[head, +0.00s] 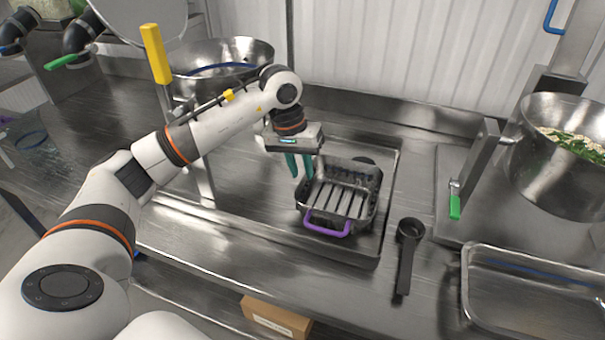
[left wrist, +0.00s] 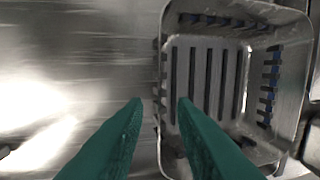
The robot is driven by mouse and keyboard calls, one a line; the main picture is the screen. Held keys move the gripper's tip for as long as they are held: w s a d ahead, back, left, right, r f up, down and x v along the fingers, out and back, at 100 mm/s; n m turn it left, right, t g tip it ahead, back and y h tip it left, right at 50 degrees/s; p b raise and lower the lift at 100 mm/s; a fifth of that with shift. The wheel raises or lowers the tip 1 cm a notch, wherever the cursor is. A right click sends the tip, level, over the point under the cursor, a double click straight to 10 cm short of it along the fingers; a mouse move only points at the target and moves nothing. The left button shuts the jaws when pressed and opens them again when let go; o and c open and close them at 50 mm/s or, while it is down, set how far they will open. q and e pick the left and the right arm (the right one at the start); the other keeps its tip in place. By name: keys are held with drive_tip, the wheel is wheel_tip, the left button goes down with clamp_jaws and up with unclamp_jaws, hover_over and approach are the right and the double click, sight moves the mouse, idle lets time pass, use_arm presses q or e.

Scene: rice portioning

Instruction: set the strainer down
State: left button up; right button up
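The strainer (head: 372,193) is a grey metal basket with a slotted floor and a purple handle. It sits in the recessed part of the counter in the head view. My left gripper (head: 300,165), with teal fingers, is at its left side. In the left wrist view, the strainer (left wrist: 292,75) fills the right half. My left fingers (left wrist: 160,102) are apart there, with the strainer's left wall between their tips. I cannot tell how deep the tips reach. My right gripper is in neither view.
A black scoop (head: 405,262) lies right of the recess. A metal tray (head: 470,290) is at lower right, and a big bowl (head: 545,180) with rice and greens stands at right. Another metal bowl (head: 255,52) stands behind my left arm. A cardboard box (head: 275,318) is below the front edge.

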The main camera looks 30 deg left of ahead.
use_arm(q)
drive_tip(key=shift+s+a+r, duration=0.15)
drive_tip(key=shift+a+r, duration=0.05)
drive_tip(key=shift+r, duration=1.15)
drive_tip(key=shift+s+a+r, duration=0.15)
drive_tip(key=shift+r, duration=1.15)
